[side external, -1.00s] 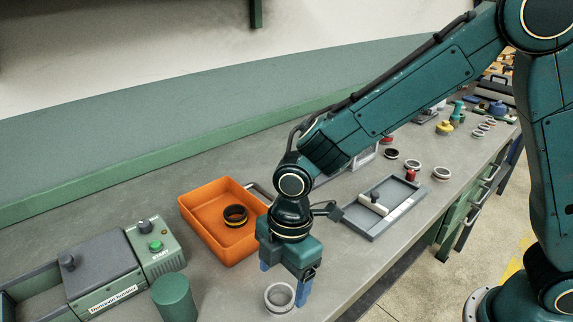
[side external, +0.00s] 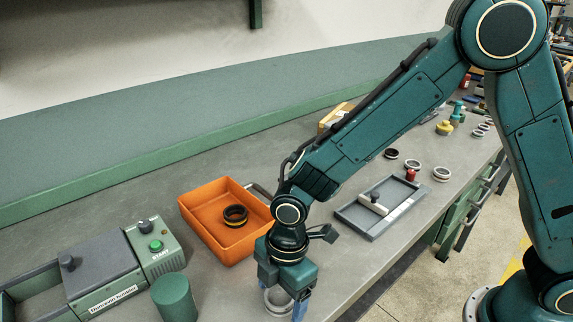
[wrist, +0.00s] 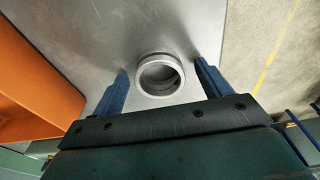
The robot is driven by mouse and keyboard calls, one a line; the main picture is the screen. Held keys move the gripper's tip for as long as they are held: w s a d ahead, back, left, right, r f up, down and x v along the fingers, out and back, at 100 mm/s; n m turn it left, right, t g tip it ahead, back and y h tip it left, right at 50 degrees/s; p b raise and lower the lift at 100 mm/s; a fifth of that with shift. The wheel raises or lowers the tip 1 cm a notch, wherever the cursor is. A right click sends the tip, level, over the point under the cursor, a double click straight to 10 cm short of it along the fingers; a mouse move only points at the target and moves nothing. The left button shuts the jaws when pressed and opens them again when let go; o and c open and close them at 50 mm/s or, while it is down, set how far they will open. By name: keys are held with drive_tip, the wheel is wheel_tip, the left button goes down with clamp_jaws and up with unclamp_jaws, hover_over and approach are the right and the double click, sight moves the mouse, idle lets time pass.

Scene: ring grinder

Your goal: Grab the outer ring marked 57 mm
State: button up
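A silver outer ring (wrist: 160,75) lies on the grey bench near its front edge, and it also shows partly hidden below my gripper in the side view (side external: 276,300). No size marking on it can be read. My gripper (wrist: 161,68) is open, with its blue fingers on either side of the ring in the wrist view. A gap shows between each finger and the ring. The fingertips are low over the bench. Other rings lie farther back right, including a silver ring (side external: 441,174), a second pale ring (side external: 412,165) and a dark ring (side external: 390,154).
An orange bin (side external: 190,212) holding a dark ring with a yellowish band (side external: 235,215) stands just left of my gripper. A green cylinder (side external: 174,298) and a grey-green machine with a START button (side external: 155,245) stand farther left. A grey tray fixture (side external: 370,225) lies to the right.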

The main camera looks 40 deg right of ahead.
drive_tip(key=c, duration=1.1)
drive_tip(key=shift+r, duration=0.1)
wheel_tip(320, 180, up, 20)
drive_tip(key=shift+f, duration=0.1)
idle(0.4)
